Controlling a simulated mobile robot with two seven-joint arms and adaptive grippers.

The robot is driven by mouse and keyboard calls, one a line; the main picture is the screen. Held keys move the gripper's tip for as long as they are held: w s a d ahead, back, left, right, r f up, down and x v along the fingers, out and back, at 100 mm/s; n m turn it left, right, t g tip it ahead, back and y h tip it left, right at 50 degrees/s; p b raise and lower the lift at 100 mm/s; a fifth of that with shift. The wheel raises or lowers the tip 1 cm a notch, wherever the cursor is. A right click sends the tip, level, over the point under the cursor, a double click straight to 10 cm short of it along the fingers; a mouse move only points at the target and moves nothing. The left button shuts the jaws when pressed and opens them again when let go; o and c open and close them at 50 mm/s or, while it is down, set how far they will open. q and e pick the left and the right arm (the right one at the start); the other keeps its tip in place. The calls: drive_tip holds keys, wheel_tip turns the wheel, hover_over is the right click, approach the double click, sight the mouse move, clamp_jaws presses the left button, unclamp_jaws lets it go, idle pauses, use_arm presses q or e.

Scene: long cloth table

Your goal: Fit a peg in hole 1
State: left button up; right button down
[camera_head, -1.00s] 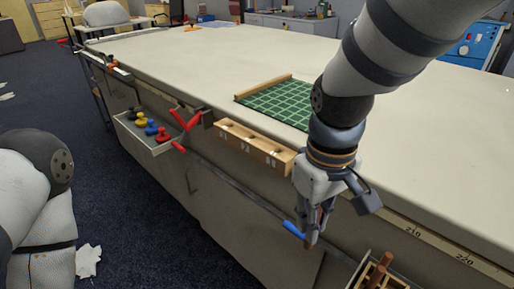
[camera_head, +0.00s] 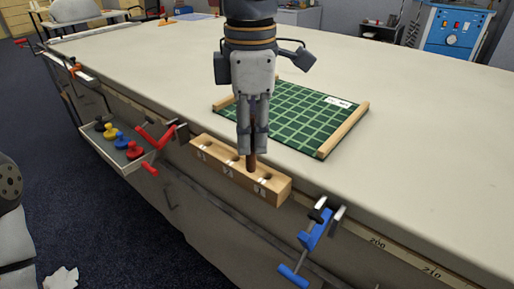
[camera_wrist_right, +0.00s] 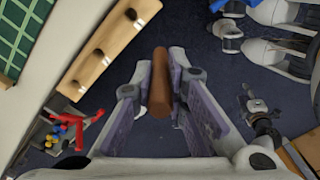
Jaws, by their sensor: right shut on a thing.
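A wooden block (camera_head: 225,166) with three holes in its top is fixed along the table's near edge. Its front labels look like 1, 2 and 3 from left to right. It also shows in the wrist view (camera_wrist_right: 118,38), where its holes look empty. My right gripper (camera_head: 252,145) points down and is shut on a brown peg (camera_head: 251,163). In the head view the peg overlaps the block between the middle and right holes. In the wrist view the peg (camera_wrist_right: 161,85) is apart from the block, to its right. My left gripper is not in view.
A green gridded board (camera_head: 300,118) with wooden edge strips lies behind the block. A red clamp (camera_head: 152,142) and a tray (camera_head: 118,158) of coloured knobs are left of it. A blue clamp (camera_head: 313,240) hangs right of it. The tabletop at right is clear.

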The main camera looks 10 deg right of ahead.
drive_tip(key=w+d+f, duration=0.1)
drive_tip(key=f, duration=0.2)
drive_tip(key=w+d+f, duration=0.1)
drive_tip(key=d+f, duration=0.1)
drive_tip(key=f, duration=0.1)
drive_tip(key=w+d+f, duration=0.1)
drive_tip(key=w+f, duration=0.1)
drive_tip(key=f, duration=0.1)
drive_tip(key=shift+w+d+f+b, duration=0.1)
drive_tip(key=shift+d+b, duration=0.05)
drive_tip(key=shift+b, duration=0.2)
drive_tip(key=shift+f, duration=0.3)
drive_tip(key=shift+f, duration=0.1)
drive_tip(key=c, duration=1.9)
unclamp_jaws()
wheel_tip(320, 180, up, 12)
drive_tip(key=shift+r, duration=0.15)
